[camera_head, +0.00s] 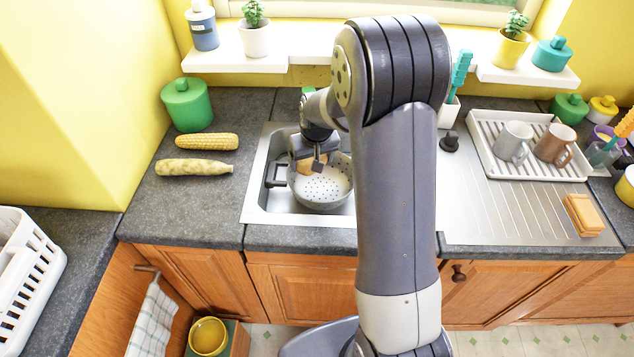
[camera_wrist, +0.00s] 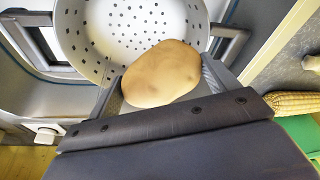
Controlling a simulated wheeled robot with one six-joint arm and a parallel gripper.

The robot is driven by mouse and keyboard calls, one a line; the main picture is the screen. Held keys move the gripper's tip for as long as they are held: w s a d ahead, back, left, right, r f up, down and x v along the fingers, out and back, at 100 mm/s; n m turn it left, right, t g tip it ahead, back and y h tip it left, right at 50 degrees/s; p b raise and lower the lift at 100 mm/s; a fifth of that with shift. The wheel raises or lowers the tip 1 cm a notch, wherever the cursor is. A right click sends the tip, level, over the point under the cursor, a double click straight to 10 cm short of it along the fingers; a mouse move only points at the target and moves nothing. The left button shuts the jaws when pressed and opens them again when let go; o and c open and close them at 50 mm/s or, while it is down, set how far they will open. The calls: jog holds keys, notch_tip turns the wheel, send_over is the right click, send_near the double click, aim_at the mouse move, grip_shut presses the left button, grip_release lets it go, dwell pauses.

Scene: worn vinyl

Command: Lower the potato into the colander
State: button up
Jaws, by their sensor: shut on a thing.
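The colander (camera_head: 323,190) is a grey perforated bowl with side handles, sitting in the sink basin. It also shows in the wrist view (camera_wrist: 135,30), with its white holed inside facing up. My gripper (camera_head: 312,162) is over the colander and partly hidden by my own arm. In the wrist view my gripper (camera_wrist: 165,88) is shut on the tan potato (camera_wrist: 162,73), with one finger on either side. The potato overlaps the near part of the colander in that view. I cannot tell its exact height above the bowl's bottom.
A metal sink (camera_head: 259,200) surrounds the colander. A white drying rack (camera_head: 490,150) with mugs stands right.

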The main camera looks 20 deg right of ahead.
aim_at(313, 192)
jog(key=shift+f+b, duration=2.1)
jog(key=shift+f, duration=0.6)
jog(key=shift+c, duration=0.2)
jog(key=shift+f+b, duration=0.55)
jog(key=shift+f, duration=0.1)
jog(key=o, duration=1)
jog(key=v, duration=1.1)
jog(key=shift+b, duration=0.3)
jog(key=shift+w+d+f, duration=0.1)
jog(key=shift+f, duration=0.05)
